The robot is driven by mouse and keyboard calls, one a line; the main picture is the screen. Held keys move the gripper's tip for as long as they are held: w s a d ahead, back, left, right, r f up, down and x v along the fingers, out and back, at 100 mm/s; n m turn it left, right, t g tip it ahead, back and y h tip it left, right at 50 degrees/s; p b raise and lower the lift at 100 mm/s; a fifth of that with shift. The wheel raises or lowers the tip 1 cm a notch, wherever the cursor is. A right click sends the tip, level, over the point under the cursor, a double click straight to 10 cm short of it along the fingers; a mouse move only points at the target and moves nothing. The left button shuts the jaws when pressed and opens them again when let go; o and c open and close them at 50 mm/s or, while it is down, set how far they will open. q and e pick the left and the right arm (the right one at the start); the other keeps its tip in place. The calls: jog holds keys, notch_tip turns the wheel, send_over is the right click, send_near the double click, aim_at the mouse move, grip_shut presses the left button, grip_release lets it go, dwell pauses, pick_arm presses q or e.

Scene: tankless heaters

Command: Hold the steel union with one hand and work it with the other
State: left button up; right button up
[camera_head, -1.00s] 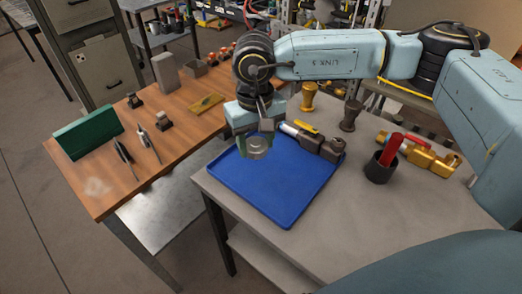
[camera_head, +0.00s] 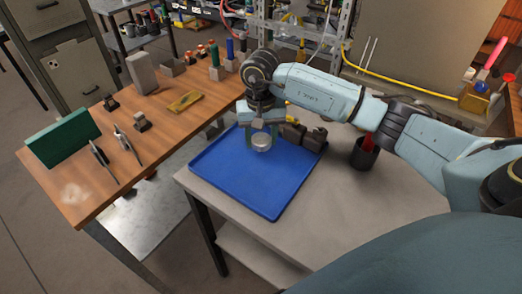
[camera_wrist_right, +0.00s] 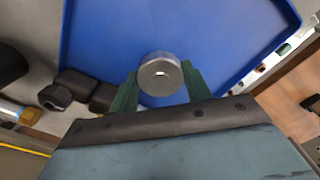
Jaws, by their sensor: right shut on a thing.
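The steel union (camera_head: 261,141) is a short, round, silvery piece with a small hole in its end face. My right gripper (camera_head: 261,136) is shut on it above the far part of the blue tray (camera_head: 247,185). In the right wrist view the union (camera_wrist_right: 160,75) sits between the two green fingers of the right gripper (camera_wrist_right: 158,88), its round face toward the camera. Whether it touches the tray cannot be told. My left gripper is not in view.
A dark blocky fitting (camera_head: 306,135) lies at the tray's far right edge. A dark cup (camera_head: 364,153) with a red handle stands farther right on the grey table (camera_head: 330,205). A wooden bench (camera_head: 100,185) with several tools is at left. The tray's near part is bare.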

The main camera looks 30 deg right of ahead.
aim_at(261, 157)
jog(key=shift+f, duration=2.35)
jog(key=shift+f, duration=0.15)
jog(key=o, duration=1.1)
notch_tip(261, 157, up, 12)
jog(key=shift+r, duration=0.15)
